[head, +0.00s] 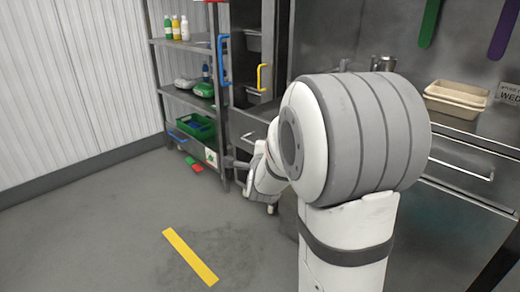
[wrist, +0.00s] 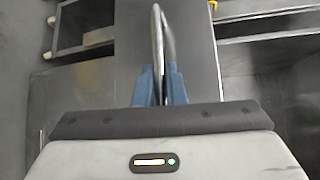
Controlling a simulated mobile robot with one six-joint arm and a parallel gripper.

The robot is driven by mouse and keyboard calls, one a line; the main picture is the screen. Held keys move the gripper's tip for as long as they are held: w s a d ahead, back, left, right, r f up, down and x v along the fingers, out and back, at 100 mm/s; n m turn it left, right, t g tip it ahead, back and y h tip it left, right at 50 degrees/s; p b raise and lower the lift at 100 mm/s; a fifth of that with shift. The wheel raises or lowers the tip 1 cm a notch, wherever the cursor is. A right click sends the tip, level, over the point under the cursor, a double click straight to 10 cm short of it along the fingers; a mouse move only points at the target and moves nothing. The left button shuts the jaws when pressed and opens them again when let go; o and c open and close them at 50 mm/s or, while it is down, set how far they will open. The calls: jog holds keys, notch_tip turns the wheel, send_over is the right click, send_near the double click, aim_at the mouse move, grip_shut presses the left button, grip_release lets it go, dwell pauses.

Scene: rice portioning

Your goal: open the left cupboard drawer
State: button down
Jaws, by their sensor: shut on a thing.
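In the wrist view my gripper (wrist: 160,85) has its two blue fingers closed on a slim metal bar handle (wrist: 158,35). The handle stands in front of a plain grey drawer front (wrist: 190,60). In the head view my arm's large round joint covers much of the left cupboard, and my gripper cannot be made out clearly behind it. A grey steel surface (head: 248,125) shows just left of the arm. How far the drawer is out cannot be told.
A steel shelf rack (head: 190,92) with bottles and a green crate (head: 196,127) stands at the left. A drawer with a bar handle (head: 462,168) is at the right under a counter with beige trays (head: 455,98). The floor around the yellow strip (head: 190,257) is clear.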

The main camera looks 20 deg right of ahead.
jog(key=shift+s+d+f, duration=0.15)
jog(key=shift+s+f, duration=0.05)
jog(key=shift+f, duration=0.05)
jog(key=c, duration=1.7)
grip_release()
jog(key=shift+s+r, duration=0.1)
jog(key=shift+o, duration=1)
jog(key=shift+r, duration=0.1)
jog(key=p+v, duration=0.1)
jog(key=v, duration=0.6)
jog(key=shift+s+a, duration=0.25)
jog(key=shift+r, duration=0.1)
